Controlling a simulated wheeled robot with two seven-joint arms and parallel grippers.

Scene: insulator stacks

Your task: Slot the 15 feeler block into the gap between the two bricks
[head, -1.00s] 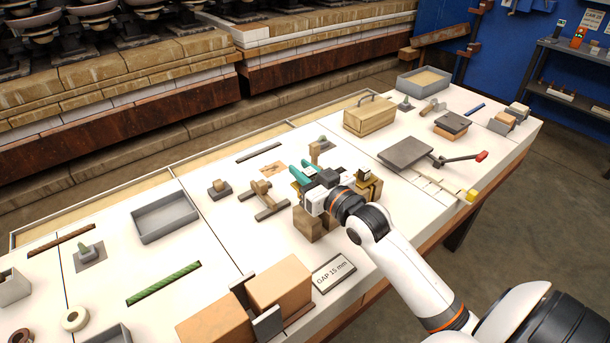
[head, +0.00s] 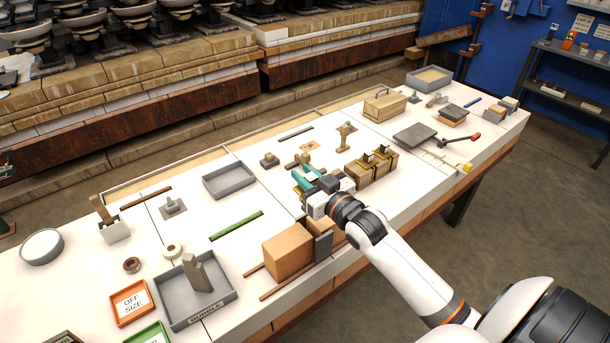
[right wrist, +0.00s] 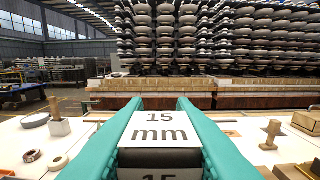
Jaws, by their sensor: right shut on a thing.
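My right gripper (head: 306,178), with teal fingers, is shut on the feeler block. In the right wrist view the block (right wrist: 160,129) shows a white face reading "15 mm" between the two fingers. The near-left orange-tan brick (head: 286,252) stands on the bench in the head view. The other brick (head: 328,229) is behind a grey plate (head: 322,246) and partly hidden by my right gripper and arm. The gripper is above and beyond the bricks, and the block is apart from them. The gap itself is mostly hidden. My left gripper is not in view.
A wooden stand (head: 371,170) with brass-coloured pieces is right of the gripper. A green strip (head: 237,226) and a grey tray (head: 229,180) lie to the left. A grey bin (head: 207,318) holds a grey block. Thin brown rails (head: 299,280) lie by the bricks.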

